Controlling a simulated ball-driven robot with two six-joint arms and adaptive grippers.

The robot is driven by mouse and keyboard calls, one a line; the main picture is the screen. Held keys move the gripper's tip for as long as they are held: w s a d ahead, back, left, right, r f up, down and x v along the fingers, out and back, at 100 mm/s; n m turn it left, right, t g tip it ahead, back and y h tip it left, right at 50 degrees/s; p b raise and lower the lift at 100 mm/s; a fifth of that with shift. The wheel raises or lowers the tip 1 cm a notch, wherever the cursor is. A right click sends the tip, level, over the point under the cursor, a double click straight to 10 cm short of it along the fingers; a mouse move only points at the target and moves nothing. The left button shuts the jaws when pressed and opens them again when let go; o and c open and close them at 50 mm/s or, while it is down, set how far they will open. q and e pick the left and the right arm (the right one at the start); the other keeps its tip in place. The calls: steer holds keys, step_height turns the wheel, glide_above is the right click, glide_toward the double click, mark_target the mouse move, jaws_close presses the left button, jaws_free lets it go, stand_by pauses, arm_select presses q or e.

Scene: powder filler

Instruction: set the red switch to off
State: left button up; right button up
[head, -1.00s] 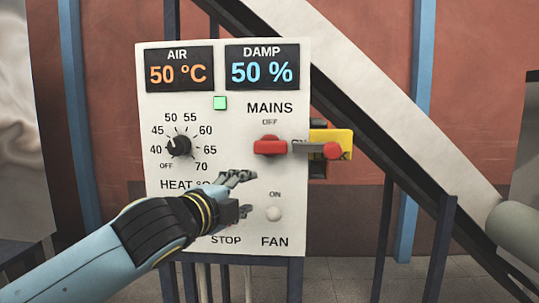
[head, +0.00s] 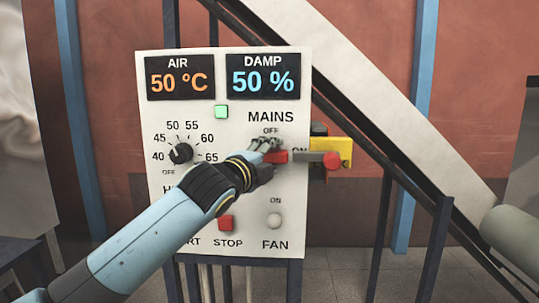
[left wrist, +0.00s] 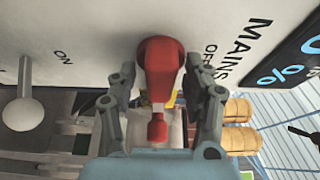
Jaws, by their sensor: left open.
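The red switch (head: 279,156) sits under the word MAINS on a white panel (head: 218,112). Its grey lever points right, towards ON, and ends in a red tip (head: 331,160). My left gripper (head: 266,146) is at the switch's left side and hides part of its hub. In the left wrist view the open left gripper (left wrist: 160,108) has one finger on either side of the red switch (left wrist: 160,68), with gaps showing. I cannot tell whether the fingers touch it. My right gripper is not in view.
The panel also has a heat dial (head: 180,153), a red STOP button (head: 226,223), a pale FAN switch (head: 274,220) and a green lamp (head: 221,111). A yellow plate (head: 344,150) is behind the lever tip. A slanted beam (head: 370,110) runs behind at the right.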

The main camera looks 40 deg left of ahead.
arm_select(q)
steer(key=c, duration=0.8)
steer(key=n+b, duration=0.2)
steer(key=b, duration=0.2)
steer(key=n+t+y+b, duration=0.1)
steer(key=n+b, duration=0.2)
steer(key=b, duration=0.2)
steer(key=f+n+t+b, duration=0.1)
steer(key=n+b, duration=0.2)
steer(key=b, duration=0.1)
steer(key=shift+y, duration=0.4)
steer(key=n+y+b, duration=0.2)
steer(key=n+b, duration=0.2)
steer(key=n+y+b, duration=0.2)
steer(key=n+b, duration=0.2)
steer(key=b, duration=0.1)
steer(key=n+y+b, duration=0.2)
steer(key=n+b, duration=0.1)
steer(key=b, duration=0.2)
steer(key=shift+d+r+n, duration=0.1)
steer(key=shift+r+n, duration=0.05)
steer(key=shift+n, duration=0.25)
steer(key=shift+r+n+g+y+b, duration=0.1)
steer(key=shift+n+g+y+b, duration=0.3)
steer(key=shift+n+b, duration=0.6)
steer(key=shift+r+n+b, duration=0.15)
steer(key=shift+n+b, duration=0.15)
steer(key=shift+n, duration=0.1)
